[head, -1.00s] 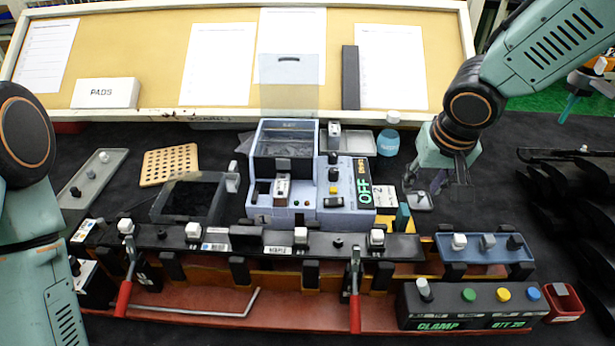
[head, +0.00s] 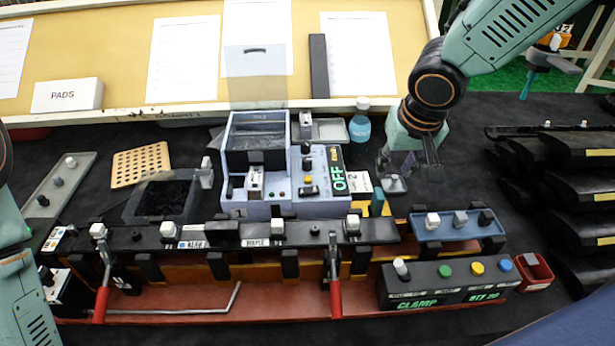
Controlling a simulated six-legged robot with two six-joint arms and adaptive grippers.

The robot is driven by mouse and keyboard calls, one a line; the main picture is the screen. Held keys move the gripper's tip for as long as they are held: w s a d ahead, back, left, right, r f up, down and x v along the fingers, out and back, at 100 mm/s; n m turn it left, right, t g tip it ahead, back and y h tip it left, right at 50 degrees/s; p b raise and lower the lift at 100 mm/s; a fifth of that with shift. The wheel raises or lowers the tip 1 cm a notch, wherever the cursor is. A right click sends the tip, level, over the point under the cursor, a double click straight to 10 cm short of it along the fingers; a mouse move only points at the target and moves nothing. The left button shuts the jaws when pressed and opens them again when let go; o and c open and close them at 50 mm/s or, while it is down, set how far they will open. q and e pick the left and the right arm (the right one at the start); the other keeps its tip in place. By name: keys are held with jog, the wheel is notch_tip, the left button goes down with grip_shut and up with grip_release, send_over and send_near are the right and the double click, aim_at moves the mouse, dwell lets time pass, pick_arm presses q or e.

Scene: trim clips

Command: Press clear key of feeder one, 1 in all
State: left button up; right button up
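The blue-grey feeder machine (head: 235,165) stands at the middle of the bench, with a clear raised lid.
A blue bottle (head: 360,125) stands behind the panel. A long clip rail (head: 200,237) with red-handled clamps runs in front. A CLAMP control box (head: 440,285) and red bin (head: 535,272) are at front right.

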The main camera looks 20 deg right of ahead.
grip_shut()
dwell(1.3)
